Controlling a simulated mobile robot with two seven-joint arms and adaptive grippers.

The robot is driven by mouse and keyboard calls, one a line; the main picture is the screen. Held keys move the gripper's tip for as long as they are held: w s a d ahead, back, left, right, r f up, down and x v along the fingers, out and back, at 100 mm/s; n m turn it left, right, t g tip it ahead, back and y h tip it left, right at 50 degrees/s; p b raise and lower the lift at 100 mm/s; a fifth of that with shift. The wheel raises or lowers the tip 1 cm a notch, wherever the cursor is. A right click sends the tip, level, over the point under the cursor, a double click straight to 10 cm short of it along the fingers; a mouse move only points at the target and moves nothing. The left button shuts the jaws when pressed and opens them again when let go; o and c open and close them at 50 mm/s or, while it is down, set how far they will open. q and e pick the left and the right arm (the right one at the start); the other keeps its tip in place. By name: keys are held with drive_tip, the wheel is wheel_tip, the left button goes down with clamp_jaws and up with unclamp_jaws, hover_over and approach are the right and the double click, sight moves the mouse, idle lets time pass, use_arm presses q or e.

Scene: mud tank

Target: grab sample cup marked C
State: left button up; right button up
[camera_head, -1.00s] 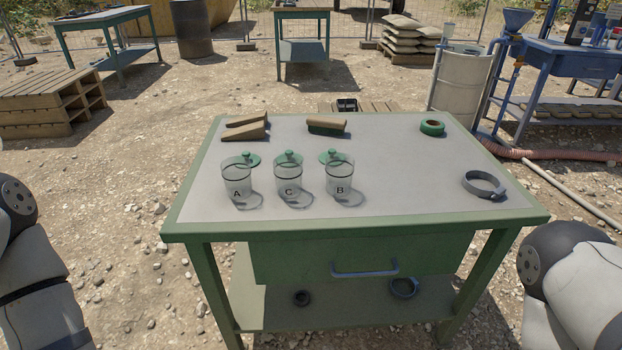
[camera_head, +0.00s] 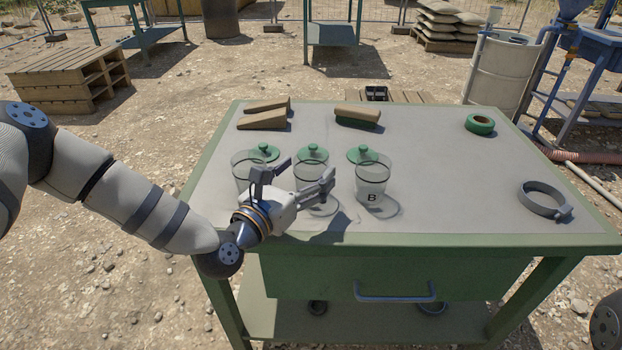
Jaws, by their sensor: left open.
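Three clear cups stand in a row on the green-framed table (camera_head: 440,215). The middle cup (camera_head: 311,171) is the one marked C in the earlier frame; its letter is now hidden behind my gripper. The left cup (camera_head: 243,163) is partly covered by the gripper too. The right cup (camera_head: 372,178) shows its B. Green lids (camera_head: 312,152) lie behind the cups. My left gripper (camera_head: 300,178) is open and empty, its fingers pointing away from me, in front of the left and middle cups. Whether it touches either cup, I cannot tell. My right gripper is out of view.
Behind the cups lie wooden wedges (camera_head: 262,121) and a brush-like block (camera_head: 357,116). A green tape roll (camera_head: 480,124) and a grey ring clamp (camera_head: 543,199) lie on the right. The table between the B cup and the clamp is clear.

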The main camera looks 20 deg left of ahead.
use_arm(q)
drive_tip(key=shift+x, duration=0.85)
drive_tip(key=c, duration=1.1)
